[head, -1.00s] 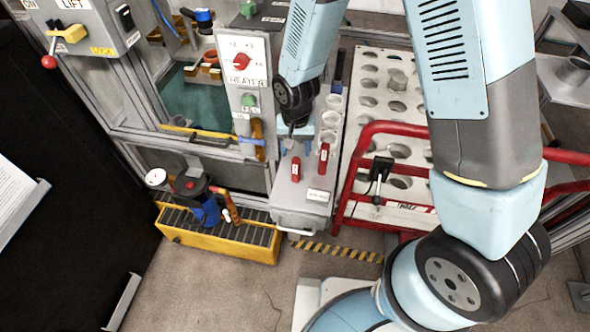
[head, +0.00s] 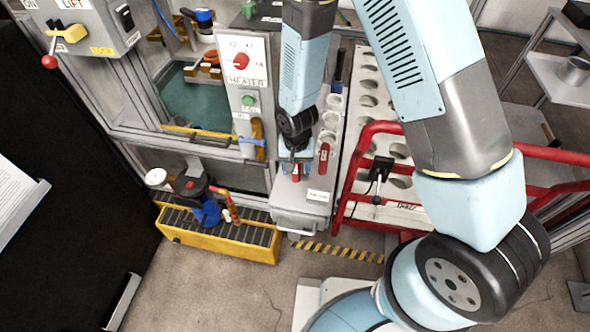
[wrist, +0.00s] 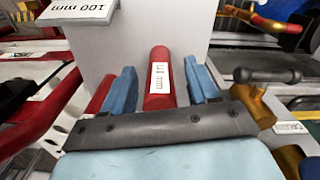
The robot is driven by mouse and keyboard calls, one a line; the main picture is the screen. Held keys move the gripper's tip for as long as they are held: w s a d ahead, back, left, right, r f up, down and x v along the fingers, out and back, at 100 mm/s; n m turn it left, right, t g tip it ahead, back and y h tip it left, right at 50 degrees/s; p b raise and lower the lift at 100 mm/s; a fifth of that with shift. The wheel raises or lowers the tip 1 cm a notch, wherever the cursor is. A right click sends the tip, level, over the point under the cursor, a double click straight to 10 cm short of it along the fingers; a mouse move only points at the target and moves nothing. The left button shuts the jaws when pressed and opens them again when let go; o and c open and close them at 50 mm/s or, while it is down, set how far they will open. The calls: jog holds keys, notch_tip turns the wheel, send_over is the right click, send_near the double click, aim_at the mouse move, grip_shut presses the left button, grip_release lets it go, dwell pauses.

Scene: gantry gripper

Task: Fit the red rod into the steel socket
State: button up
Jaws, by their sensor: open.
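A red rod (wrist: 159,52) with a white label reading about 110 mm stands between the two blue fingers of my gripper (wrist: 160,75) in the wrist view. The fingers are open, one on each side, with small gaps to the rod. In the head view my gripper (head: 295,164) is over this rod on the grey bench and hides most of it. A second red rod (head: 323,161) stands just right of it; a red piece (wrist: 98,94) beside the left finger may be this one. I cannot make out which part is the steel socket.
The grey bench (head: 300,217) carries a white label plate and several pale round cups (head: 330,119) behind the rods. A red rail (head: 345,185) and a pale rack with holes stand close on the right. A heater panel (head: 243,66) stands on the left.

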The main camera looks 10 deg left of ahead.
jog(key=shift+c, duration=0.3)
grip_shut()
dwell(0.3)
